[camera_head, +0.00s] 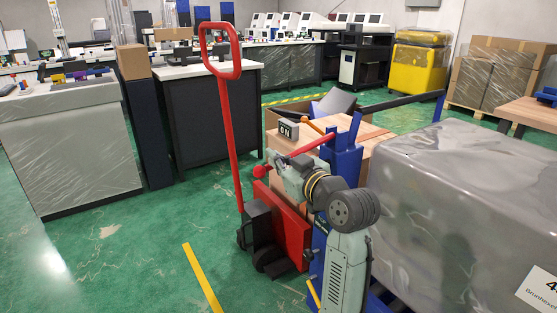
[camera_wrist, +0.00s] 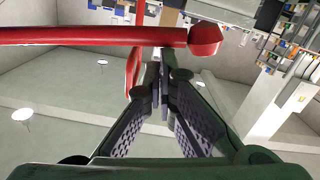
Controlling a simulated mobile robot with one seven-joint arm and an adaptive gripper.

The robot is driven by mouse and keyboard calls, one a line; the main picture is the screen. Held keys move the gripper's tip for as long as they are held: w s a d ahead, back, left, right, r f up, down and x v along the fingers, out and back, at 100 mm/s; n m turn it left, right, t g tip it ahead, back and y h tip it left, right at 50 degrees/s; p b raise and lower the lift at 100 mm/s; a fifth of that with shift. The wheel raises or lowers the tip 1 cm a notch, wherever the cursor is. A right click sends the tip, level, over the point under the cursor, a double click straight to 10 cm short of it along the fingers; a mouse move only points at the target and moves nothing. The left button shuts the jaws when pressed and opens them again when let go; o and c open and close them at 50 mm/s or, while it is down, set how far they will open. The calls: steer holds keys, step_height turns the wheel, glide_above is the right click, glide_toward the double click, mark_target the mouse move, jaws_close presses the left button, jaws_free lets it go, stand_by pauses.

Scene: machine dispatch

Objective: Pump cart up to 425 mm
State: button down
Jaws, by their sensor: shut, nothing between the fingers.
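The cart is a lift cart with a red body (camera_head: 285,222), a tall red loop handle (camera_head: 234,140) on the left and a blue upright (camera_head: 347,160). A red lever with a ball knob (camera_head: 262,171) slopes down to the left from the upright. In the wrist view the lever (camera_wrist: 95,36) crosses the top, with its ball (camera_wrist: 206,38) right of the fingers. My gripper (camera_wrist: 163,62) is shut and empty, its tips close to the lever; touching or apart cannot be told. In the head view my gripper (camera_head: 276,160) is partly hidden beside the lever. No height reading is legible.
A wrapped grey load (camera_head: 470,200) fills the right side. Cardboard boxes and an "ON" sign (camera_head: 288,130) stand behind the cart. A dark cabinet (camera_head: 210,115) and a wrapped bench (camera_head: 75,150) stand at left. Green floor (camera_head: 130,260) is clear at front left.

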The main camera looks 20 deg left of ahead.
steer(key=shift+w+d+f+b, duration=0.15)
steer(key=shift+f+b, duration=0.65)
steer(key=shift+f, duration=0.85)
